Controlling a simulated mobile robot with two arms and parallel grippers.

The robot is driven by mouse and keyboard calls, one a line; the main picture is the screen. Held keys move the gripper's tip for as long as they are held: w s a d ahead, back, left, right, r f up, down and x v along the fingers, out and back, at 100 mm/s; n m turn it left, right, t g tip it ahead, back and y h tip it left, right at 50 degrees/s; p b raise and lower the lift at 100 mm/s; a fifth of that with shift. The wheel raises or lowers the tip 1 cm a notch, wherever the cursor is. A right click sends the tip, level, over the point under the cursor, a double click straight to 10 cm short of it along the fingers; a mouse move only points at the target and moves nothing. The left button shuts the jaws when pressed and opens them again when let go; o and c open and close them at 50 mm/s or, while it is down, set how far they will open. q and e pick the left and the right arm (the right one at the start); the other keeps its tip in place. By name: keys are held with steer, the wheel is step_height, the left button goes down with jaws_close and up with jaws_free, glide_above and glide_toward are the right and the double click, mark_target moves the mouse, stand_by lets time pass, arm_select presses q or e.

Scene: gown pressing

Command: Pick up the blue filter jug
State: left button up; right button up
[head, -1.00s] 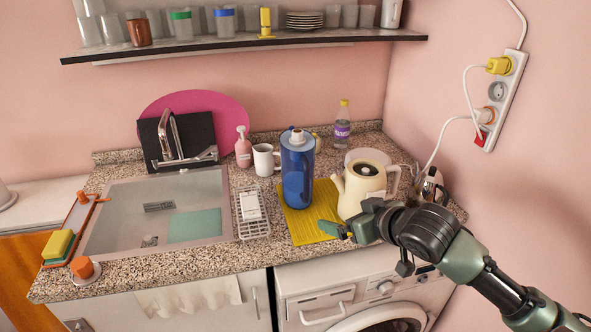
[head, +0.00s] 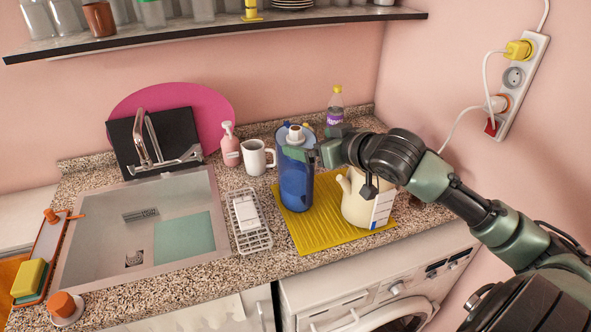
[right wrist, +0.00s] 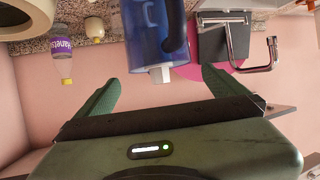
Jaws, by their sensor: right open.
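The blue filter jug (head: 296,185) stands upright on the yellow ribbed mat (head: 335,234), with a white knob on top. In the right wrist view the jug (right wrist: 152,32) lies ahead, between the lines of my two green fingers. My right gripper (head: 316,151) is open and empty at the right side of the jug's upper part. In the head view I cannot tell whether a finger touches the jug. My left gripper is not in view.
A cream kettle (head: 356,204) stands close right of the jug, under my right arm. A white mug (head: 256,158) and a drying rack (head: 248,218) are to its left. A purple-labelled bottle (head: 335,104) stands behind. The sink (head: 90,248) is further left.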

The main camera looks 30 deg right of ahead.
mark_target(300, 139)
steer(key=shift+w, duration=0.4)
steer(key=p+x, duration=0.1)
steer(key=x, duration=0.2)
steer(key=shift+w+d+f+p, duration=0.2)
steer(key=shift+w+f+p, duration=0.1)
steer(key=shift+p, duration=0.05)
steer(key=shift+w+a+f, duration=0.1)
steer(key=shift+w+f, duration=0.2)
steer(key=shift+w, duration=0.1)
steer(key=c, duration=1.9)
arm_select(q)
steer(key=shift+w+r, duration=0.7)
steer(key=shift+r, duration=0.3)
arm_select(e)
steer(key=shift+r, duration=0.15)
